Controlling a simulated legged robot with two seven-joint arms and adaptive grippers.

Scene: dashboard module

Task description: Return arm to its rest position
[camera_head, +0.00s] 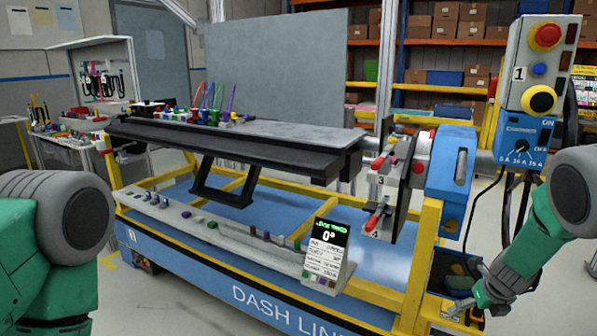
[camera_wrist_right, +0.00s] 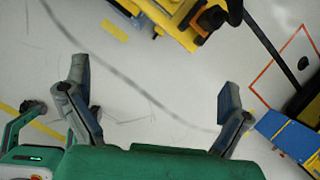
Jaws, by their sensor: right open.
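My right gripper (camera_head: 466,304) shows at the lower right of the head view, low beside the yellow frame's right end. In the right wrist view, its two fingers (camera_wrist_right: 154,84) are wide apart with only floor between them. It is empty. The black dashboard module (camera_head: 235,150) sits in the fixture at the middle of the head view, apart from the gripper. At the left edge, only a green and dark grey part of my left arm shows; my left gripper is out of view.
The blue and yellow fixture base (camera_head: 255,290) fills the middle. A small display (camera_head: 327,246) reads 0°. A control box (camera_head: 540,70) with red, blue and yellow-black controls stands at upper right. The wrist view shows yellow equipment (camera_wrist_right: 185,20), a blue part (camera_wrist_right: 285,135) and open floor.

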